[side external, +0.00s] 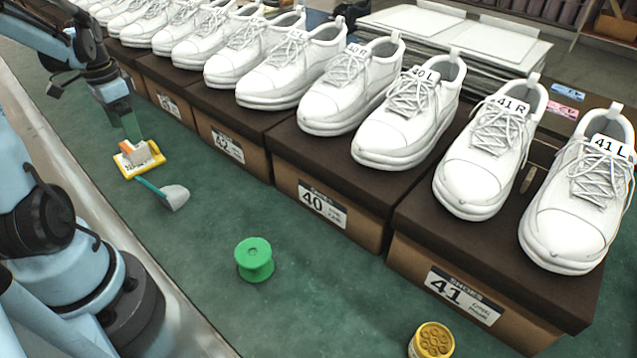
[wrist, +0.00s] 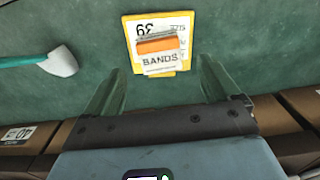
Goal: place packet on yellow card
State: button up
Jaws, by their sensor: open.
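The yellow card (side external: 125,168) lies flat on the green surface at the left of the side view, and its yellow border and printed white face show in the wrist view (wrist: 178,22). The packet (wrist: 158,57), white with an orange band and marked BANDS, lies on the card in the wrist view. It also shows on the card in the side view (side external: 146,153). My gripper (wrist: 160,82) is open, its fingers apart with nothing between them. In the side view my gripper (side external: 132,136) is just above the packet and card; contact there cannot be told.
A brush or scoop with teal handle (side external: 175,196) lies close to the card. A green spool (side external: 254,259) and a yellow round container (side external: 432,341) stand farther along. Brown shoe boxes (side external: 330,217) with white shoes (side external: 408,115) line the far side.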

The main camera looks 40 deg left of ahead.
notch_tip(320, 180, up, 6)
jog(key=w+d+t, duration=0.3)
jog(key=w+d, duration=0.1)
jog(key=d, duration=1.1)
jog(key=w+d+t, duration=0.4)
jog(key=d, duration=1.1)
jog(key=shift+r, duration=0.2)
